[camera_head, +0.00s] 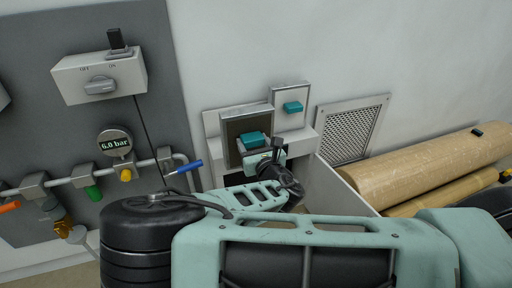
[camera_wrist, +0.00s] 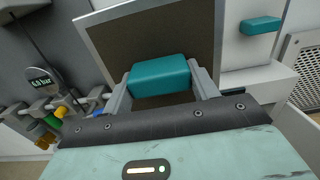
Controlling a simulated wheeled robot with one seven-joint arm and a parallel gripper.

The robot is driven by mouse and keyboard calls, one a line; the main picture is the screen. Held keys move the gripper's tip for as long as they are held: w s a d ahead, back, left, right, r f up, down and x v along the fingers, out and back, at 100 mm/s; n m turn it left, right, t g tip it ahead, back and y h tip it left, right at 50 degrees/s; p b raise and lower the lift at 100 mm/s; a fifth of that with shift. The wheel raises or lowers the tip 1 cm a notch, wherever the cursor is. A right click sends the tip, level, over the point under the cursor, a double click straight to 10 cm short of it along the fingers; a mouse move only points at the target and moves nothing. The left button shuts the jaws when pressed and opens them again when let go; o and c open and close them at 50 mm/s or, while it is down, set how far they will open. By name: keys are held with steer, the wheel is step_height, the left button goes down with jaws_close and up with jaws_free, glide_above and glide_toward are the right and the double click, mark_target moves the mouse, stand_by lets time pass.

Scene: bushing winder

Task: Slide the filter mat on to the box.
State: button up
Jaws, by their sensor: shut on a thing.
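The filter mat (camera_head: 234,130) is a dark brown panel in a thin light frame with a teal handle block (camera_head: 253,138). It stands near upright, slightly tilted, and also fills the upper middle of the wrist view (camera_wrist: 150,38). My gripper (camera_wrist: 162,86) is shut on the teal handle, one finger on each side; in the head view my gripper (camera_head: 257,150) is at the mat's lower part. A pale box (camera_head: 211,123) stands against the wall behind the mat and is partly hidden by it. I cannot tell whether mat and box touch.
A white panel with another teal handle (camera_head: 292,107) is to the right, above a white ledge (camera_head: 303,136). A grille (camera_head: 350,128) is on the wall. Brown rolls (camera_head: 430,165) lie at the right. Pipes, coloured valves and a gauge (camera_head: 115,142) are at the left.

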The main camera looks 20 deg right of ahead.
steer(key=w+f+b, duration=0.1)
steer(key=w+b, duration=0.3)
steer(key=w, duration=1.2)
steer(key=shift+w+b, duration=0.15)
steer(key=shift+b, duration=0.2)
stand_by(0.4)
steer(key=shift+f+b, duration=0.4)
steer(key=shift+f, duration=0.1)
stand_by(0.5)
steer(key=o, duration=2)
steer(key=shift+c, duration=0.2)
steer(key=shift+s+p, duration=0.55)
steer(key=shift+s, duration=3.45)
